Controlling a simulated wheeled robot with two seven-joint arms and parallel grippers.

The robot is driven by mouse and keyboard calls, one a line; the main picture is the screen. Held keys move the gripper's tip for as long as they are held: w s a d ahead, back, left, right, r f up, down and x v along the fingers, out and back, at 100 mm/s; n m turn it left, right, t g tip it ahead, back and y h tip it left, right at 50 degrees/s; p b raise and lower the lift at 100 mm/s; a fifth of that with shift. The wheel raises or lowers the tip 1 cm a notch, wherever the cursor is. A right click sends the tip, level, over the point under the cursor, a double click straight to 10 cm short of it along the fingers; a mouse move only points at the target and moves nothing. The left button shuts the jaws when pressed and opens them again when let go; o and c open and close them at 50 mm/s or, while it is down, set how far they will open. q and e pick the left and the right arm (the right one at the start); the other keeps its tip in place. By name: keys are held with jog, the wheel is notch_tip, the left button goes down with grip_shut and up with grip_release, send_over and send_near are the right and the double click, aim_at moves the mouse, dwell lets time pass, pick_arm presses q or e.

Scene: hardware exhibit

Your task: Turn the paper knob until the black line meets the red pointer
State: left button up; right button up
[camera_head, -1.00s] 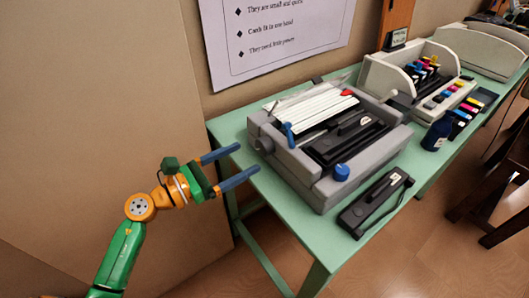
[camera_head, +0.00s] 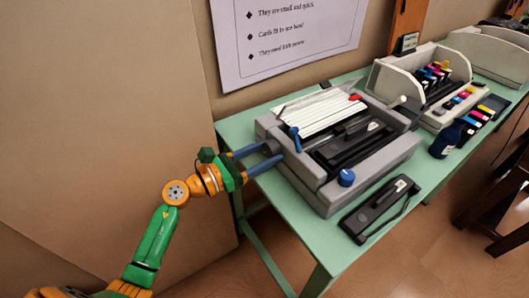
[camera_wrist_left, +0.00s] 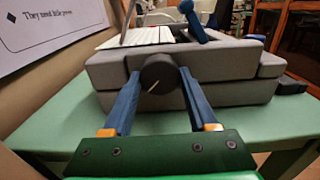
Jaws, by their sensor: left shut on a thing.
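The grey printer (camera_head: 322,192) stands on the green table. Its dark round paper knob (camera_wrist_left: 158,74) sticks out of the left side, and its end faces the left wrist camera. A short pale mark shows on that end; I cannot make out a black line or a red pointer beside it. My left gripper (camera_head: 274,151) is shut on the knob, with one blue finger along each side; both fingers also show in the left wrist view (camera_wrist_left: 156,84). My right gripper is not in view.
A blue lever (camera_head: 295,139) rises just beyond the knob, and a blue front knob (camera_head: 346,177) sits on the printer. A black cartridge (camera_head: 379,209) lies in front. A blue bottle (camera_head: 446,139) stands to the right. The table's left end (camera_head: 232,133) is bare.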

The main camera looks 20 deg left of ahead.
pick_arm(q)
jog(key=shift+n, duration=0.3)
jog(key=shift+r+n+p, duration=0.1)
jog(key=shift+n+p, duration=0.65)
jog(key=shift+n, duration=0.25)
jog(key=n+p, duration=0.2)
jog(key=n, duration=0.2)
jog(key=shift+n, duration=0.3)
jog(key=n+p, duration=0.2)
jog(key=n, duration=0.2)
jog(key=shift+s, duration=0.1)
jog(key=shift+d+n+p, duration=0.1)
jog(key=shift+n+p, duration=0.55)
jog(key=shift+n, duration=1.15)
jog(key=o, duration=1.4)
jog(key=shift+n, duration=0.3)
jog(key=shift+s, duration=0.1)
